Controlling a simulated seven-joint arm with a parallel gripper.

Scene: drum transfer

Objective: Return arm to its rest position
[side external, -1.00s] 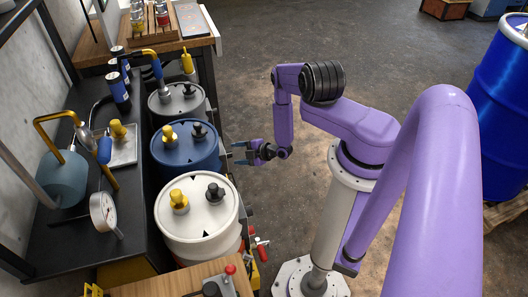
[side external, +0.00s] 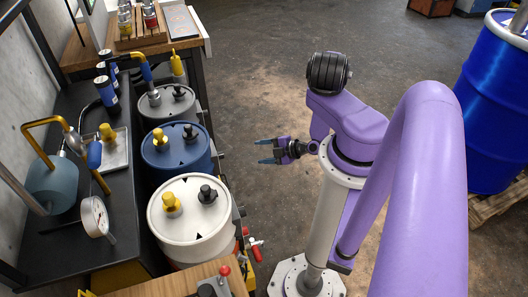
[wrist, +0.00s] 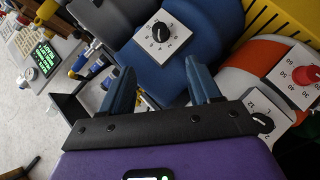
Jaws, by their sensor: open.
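My purple arm stands on a white column in the middle of the side external view. My gripper (side external: 266,151) is open and empty, with its blue fingers pointing left toward the drums and a clear gap between them and the drums. In the wrist view the two blue fingers of my gripper (wrist: 163,90) are spread apart with nothing held between them.
A white drum (side external: 180,232), a blue drum (side external: 196,167) and a grey drum (side external: 181,113) stand in a row at left. A dark bench (side external: 75,250) with a gauge (side external: 94,216) lies beyond. A large blue barrel (side external: 490,110) stands on a pallet at right. Floor between is clear.

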